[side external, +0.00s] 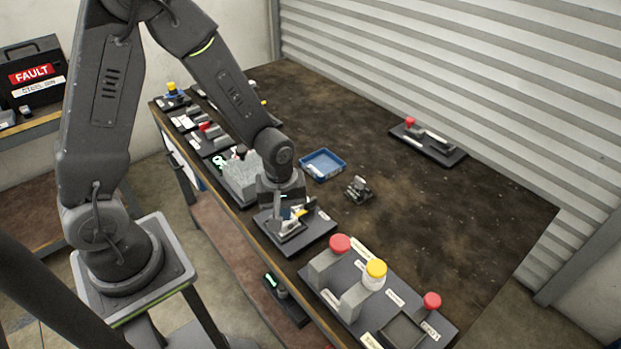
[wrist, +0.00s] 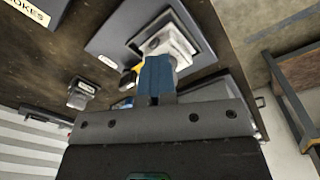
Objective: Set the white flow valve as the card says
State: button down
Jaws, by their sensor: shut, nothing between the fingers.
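A pale, light-grey valve block (side external: 287,228) sits on a dark base plate (side external: 318,240) near the table's front edge. It is probably the white flow valve. In the wrist view the pale block (wrist: 172,40) lies just past my fingertips, on the plate (wrist: 108,40). A yellow part (wrist: 130,76) shows beside the fingers. My gripper (side external: 287,212) points down over this plate; its blue fingers (wrist: 155,72) are shut and empty, close to the block. I cannot tell whether they touch it. The valve's setting is partly hidden by the fingers. I cannot make out a readable card.
A plate with red and yellow knobs (side external: 376,270) stands to the right. A blue tray (side external: 322,163) and a small metal fitting (side external: 358,189) lie behind my gripper. A plate with a red knob (side external: 428,145) is at the back. The table's middle right is clear.

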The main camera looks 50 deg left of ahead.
jog(key=shift+s+d+f+g, duration=0.1)
jog(key=shift+s+f+g, duration=0.15)
jog(key=shift+s, duration=0.35)
jog(key=shift+s+d+f+g, duration=0.15)
jog(key=shift+s+f, duration=0.15)
jog(key=shift+s, duration=0.25)
jog(key=shift+r, duration=0.2)
jog(key=r, duration=0.5)
jog(key=shift+w+r, duration=0.2)
jog(key=shift+r, duration=0.2)
